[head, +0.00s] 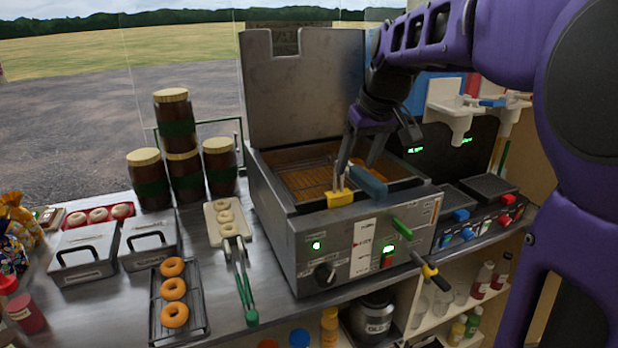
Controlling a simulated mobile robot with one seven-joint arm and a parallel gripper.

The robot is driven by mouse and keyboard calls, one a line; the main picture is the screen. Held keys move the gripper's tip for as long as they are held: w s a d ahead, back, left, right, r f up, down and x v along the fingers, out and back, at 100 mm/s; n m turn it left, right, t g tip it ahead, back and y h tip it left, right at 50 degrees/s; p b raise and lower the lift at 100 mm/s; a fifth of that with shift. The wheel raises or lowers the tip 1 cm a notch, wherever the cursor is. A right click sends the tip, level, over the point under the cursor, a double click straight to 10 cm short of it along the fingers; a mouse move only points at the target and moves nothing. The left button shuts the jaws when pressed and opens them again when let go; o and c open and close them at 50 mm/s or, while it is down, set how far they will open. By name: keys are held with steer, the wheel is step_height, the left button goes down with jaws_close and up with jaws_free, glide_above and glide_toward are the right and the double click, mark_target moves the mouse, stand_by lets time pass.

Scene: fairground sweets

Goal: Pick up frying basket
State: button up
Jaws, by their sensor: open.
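The frying basket (306,181) appears as a wire grid inside the open fryer (325,240), over orange-brown oil. Its right part is hidden behind my gripper, and I cannot make out its handle clearly. My gripper (355,187) points down over the fryer's front rim. I cannot tell whether the fingertips touch the basket or the rim.
The raised lid (305,95) stands behind the fryer. Left are a rack of doughnuts (180,325), a white board (228,220), stacked jars (175,135) and lidded metal boxes (85,252). Burners (480,195) stand right.

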steer(key=shift+b+x, duration=0.3)
steer(key=shift+x, duration=2.75)
steer(key=shift+s+d, duration=0.1)
steer(key=shift+d, duration=0.05)
steer(key=shift+c, duration=0.3)
jaws_close()
